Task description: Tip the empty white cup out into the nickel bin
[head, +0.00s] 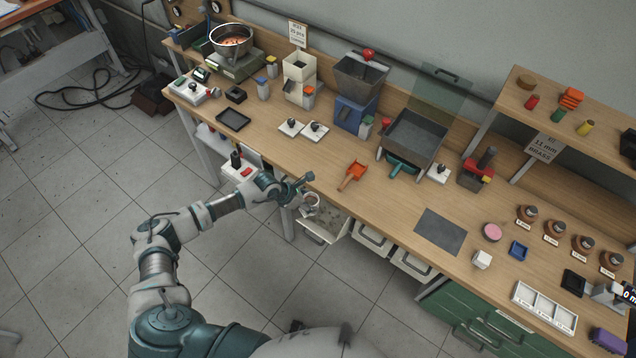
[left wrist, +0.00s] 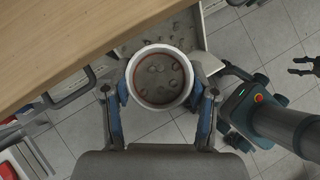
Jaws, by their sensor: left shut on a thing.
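My left gripper (head: 306,192) is shut on a white cup (head: 311,204), off the front edge of the bench. In the left wrist view the cup (left wrist: 134,77) sits between the fingers of the left gripper (left wrist: 160,95), its mouth facing the camera. Its inside looks brown, with several small roundish shapes; I cannot tell if they are loose pieces. Below and beyond the cup is a pulled-out white bin (head: 332,233) under the bench top, with grey bits inside; its label is not readable. My right gripper (left wrist: 303,66) shows at the right edge of the left wrist view, open and empty.
The wooden bench top (head: 300,165) runs close beside the held cup. An orange scoop (head: 353,174) lies near its front edge. The floor in front is clear.

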